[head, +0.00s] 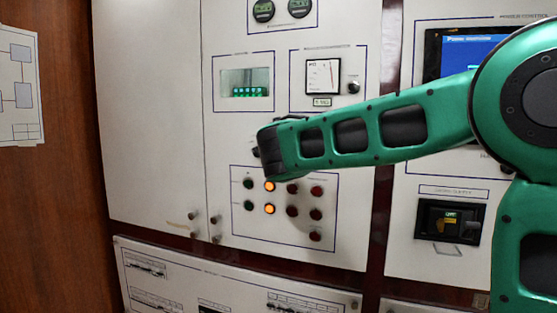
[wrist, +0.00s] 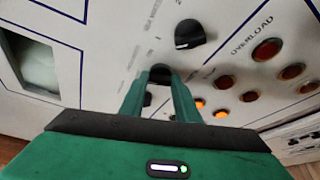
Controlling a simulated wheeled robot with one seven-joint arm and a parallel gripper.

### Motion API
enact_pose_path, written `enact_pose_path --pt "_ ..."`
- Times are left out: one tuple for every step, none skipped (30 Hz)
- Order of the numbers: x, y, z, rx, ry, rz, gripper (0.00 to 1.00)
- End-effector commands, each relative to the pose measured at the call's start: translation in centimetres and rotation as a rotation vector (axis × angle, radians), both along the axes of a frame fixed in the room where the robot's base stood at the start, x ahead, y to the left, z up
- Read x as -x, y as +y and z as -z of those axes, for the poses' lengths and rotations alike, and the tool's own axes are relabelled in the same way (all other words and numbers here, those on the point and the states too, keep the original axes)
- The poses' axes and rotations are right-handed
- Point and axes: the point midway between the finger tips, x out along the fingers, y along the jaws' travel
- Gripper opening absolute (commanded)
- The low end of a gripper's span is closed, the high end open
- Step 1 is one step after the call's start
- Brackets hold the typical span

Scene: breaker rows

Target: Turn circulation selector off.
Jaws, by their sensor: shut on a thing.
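My gripper (wrist: 161,88) shows in the wrist view with its two green fingers on either side of a black rotary knob (wrist: 160,72) on the white panel. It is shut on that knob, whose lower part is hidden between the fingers. I cannot read the label by it, so I cannot tell from the lettering whether it is the circulation selector. A second black knob (wrist: 190,34) with a pale pointer line sits just above and right, untouched. In the head view my arm reaches the panel above the lamp rows, and its end hides the knobs.
Below the gripper is a group of round lamps, with two lit orange (head: 269,186) and several dark red (head: 316,191). In the wrist view the red lamps (wrist: 267,49) sit right, by the OVERLOAD lettering. A meter (head: 322,76) and a window (head: 246,84) are above.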

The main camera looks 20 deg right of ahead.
Motion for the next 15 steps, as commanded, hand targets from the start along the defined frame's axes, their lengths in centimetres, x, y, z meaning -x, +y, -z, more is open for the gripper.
enact_pose_path --pt "-0.06 0.29 0.25 0.034 0.031 -0.004 0.07" --pt "-0.07 0.31 0.2 0.056 0.046 -0.005 0.07" --pt "-0.08 0.34 0.18 0.084 0.067 -0.005 0.07" --pt "-0.09 0.36 0.21 0.105 0.083 -0.005 0.07" --pt "-0.1 0.37 0.19 0.124 0.097 -0.006 0.07" --pt "-0.12 0.37 0.17 0.15 0.116 -0.005 0.07" --pt "-0.12 0.36 0.16 0.168 0.128 -0.004 0.07" --pt "-0.13 0.35 0.18 0.186 0.142 -0.004 0.07" --pt "-0.14 0.37 0.18 0.209 0.159 -0.005 0.07" --pt "-0.16 0.39 0.16 0.225 0.17 -0.005 0.07" --pt "-0.17 0.4 0.18 0.24 0.181 -0.005 0.07" --pt "-0.17 0.38 0.19 0.258 0.195 -0.005 0.07" --pt "-0.18 0.38 0.18 0.272 0.204 -0.005 0.07" --pt "-0.18 0.38 0.18 0.282 0.213 -0.005 0.07" --pt "-0.18 0.41 0.17 0.298 0.223 -0.005 0.07"
